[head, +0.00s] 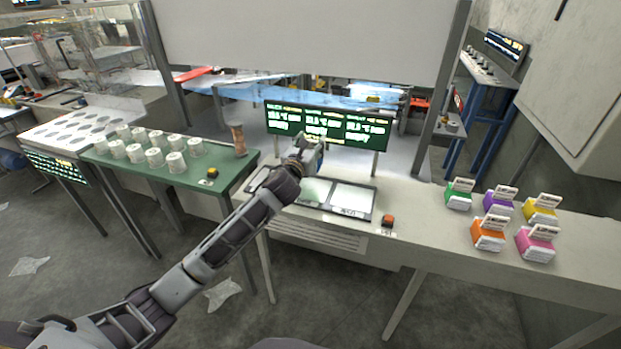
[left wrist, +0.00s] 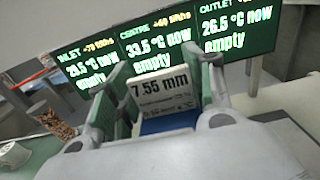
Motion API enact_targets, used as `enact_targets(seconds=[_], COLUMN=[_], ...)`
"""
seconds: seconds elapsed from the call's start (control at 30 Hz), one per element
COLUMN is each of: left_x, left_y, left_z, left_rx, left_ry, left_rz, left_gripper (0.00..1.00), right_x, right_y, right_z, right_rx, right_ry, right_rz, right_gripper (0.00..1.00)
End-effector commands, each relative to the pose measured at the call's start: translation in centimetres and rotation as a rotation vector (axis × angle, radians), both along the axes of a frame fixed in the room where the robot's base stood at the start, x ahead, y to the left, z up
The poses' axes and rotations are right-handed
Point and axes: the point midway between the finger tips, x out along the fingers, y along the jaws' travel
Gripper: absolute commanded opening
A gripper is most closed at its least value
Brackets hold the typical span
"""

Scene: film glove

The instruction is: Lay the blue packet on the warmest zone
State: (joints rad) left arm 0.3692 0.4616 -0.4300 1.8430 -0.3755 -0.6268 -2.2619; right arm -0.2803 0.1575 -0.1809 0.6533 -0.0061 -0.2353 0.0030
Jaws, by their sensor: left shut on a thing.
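My left gripper (head: 310,146) is shut on the blue packet, held above the zone plate. In the left wrist view the gripper (left wrist: 160,95) has its fingers either side of the packet (left wrist: 168,122), with its white label reading 7.55 mm. The zone plate (head: 374,206) lies on the white bench. Its right zone (head: 352,197) and middle zone (head: 316,190) show bare; my arm hides the left part. The display (head: 386,131) behind, also in the left wrist view (left wrist: 262,30), reads inlet about 29.5 °C, centre 33.5 °C, outlet 26.5 °C, each empty. My right gripper is out of view.
Green, purple, yellow, orange (head: 487,233) and pink packets stand on the bench at right. A red button (head: 388,220) sits beside the plate. A green table (head: 205,182) at left holds several white cups and a brown cylinder (head: 238,139).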

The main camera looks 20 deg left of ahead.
Motion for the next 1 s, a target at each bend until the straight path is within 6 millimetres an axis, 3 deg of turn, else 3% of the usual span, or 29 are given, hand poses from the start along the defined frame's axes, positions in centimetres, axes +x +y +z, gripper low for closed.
enact_targets(seconds=[0.33,0.87,1.0], left_x=[0.0,0.0,0.0], left_y=[0.0,0.0,0.0], left_z=[-4.7,-5.5,-6.6], left_rx=[-0.003,-0.001,-0.001], left_ry=[0.002,0.0,0.002], left_rz=[0.0,-0.001,0.001], left_gripper=[0.13,0.13,0.13], right_x=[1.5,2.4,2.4], right_y=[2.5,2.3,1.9], right_z=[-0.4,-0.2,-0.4], right_rx=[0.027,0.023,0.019], right_ry=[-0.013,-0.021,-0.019], right_rz=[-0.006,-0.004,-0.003], right_gripper=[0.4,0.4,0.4])
